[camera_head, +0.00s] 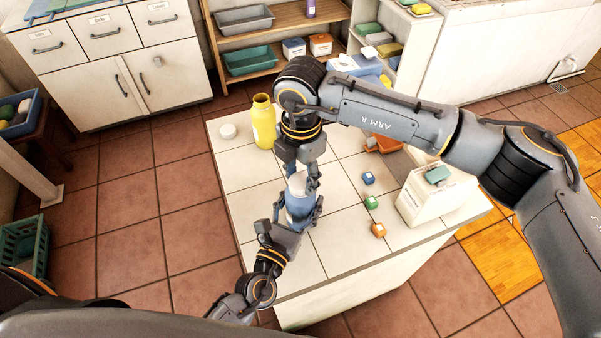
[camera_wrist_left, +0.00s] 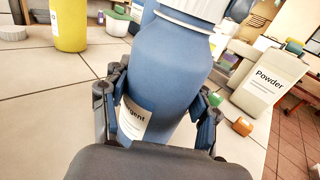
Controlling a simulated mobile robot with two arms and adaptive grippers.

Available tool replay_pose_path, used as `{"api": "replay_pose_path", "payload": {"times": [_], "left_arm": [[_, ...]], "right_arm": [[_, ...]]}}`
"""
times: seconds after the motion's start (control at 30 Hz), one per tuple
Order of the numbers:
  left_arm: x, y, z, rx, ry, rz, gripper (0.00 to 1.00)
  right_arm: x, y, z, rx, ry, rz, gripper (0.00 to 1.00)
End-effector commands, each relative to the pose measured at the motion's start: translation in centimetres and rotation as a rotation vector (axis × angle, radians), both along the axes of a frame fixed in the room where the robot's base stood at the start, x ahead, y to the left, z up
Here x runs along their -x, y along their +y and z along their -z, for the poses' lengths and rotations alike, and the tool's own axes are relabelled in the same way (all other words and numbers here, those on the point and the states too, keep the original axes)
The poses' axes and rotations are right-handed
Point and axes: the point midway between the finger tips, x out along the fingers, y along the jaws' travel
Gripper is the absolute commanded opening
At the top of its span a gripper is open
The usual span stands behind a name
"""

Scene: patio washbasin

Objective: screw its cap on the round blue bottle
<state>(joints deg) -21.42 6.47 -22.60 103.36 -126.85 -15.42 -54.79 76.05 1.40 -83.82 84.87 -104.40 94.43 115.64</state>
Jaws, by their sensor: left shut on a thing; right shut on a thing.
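The round blue bottle (camera_head: 297,207) stands upright on the tiled island top. Its label, partly reading "gent", shows in the left wrist view, where the bottle (camera_wrist_left: 172,68) fills the middle. My left gripper (camera_head: 299,217) is shut around the bottle's body from the front; its fingers flank the bottle in the left wrist view (camera_wrist_left: 160,115). A white cap (camera_head: 297,183) is at the bottle's mouth, and it shows cut off at the top of the left wrist view (camera_wrist_left: 198,8). My right gripper (camera_head: 301,178) reaches down from above and is shut on the cap. The thread is hidden.
A yellow bottle (camera_head: 263,122) and a loose white lid (camera_head: 228,131) stand at the back left of the island. Small blue (camera_head: 368,177), green (camera_head: 371,202) and orange (camera_head: 378,229) blocks lie to the right, before a white Powder container (camera_head: 432,196). The front left tiles are clear.

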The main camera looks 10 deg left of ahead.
Motion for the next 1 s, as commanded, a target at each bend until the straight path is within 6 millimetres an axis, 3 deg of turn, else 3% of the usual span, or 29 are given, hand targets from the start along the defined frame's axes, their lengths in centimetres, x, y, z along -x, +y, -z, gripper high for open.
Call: {"api": "replay_pose_path", "payload": {"times": [0.2, 0.4, 0.57, 0.87, 0.9, 1.0], "left_arm": [[0.02, -0.02, -0.01, 0.0, 0.0, 0.0, 0.0], [0.03, -0.01, 0.0, 0.0, 0.0, 0.0, 0.0], [0.03, -0.01, 0.0, 0.0, 0.0, 0.0, 0.0], [0.04, -0.01, 0.01, 0.0, 0.0, 0.0, 0.0], [0.04, -0.01, 0.01, 0.0, 0.0, 0.0, 0.0], [0.04, -0.01, 0.01, 0.0, 0.001, 0.0, 0.0]], "right_arm": [[-0.02, -0.06, -0.02, -0.001, -0.001, 0.469, 0.34], [0.0, -0.09, -0.04, -0.001, -0.002, 0.828, 0.34], [0.01, -0.09, -0.03, -0.001, -0.002, 0.956, 0.34], [-0.01, -0.11, -0.03, -0.002, -0.003, 0.969, 0.34], [-0.01, -0.11, -0.03, -0.002, -0.003, 0.969, 0.49], [0.0, -0.11, -0.02, -0.001, -0.002, 0.968, 0.66]]}}
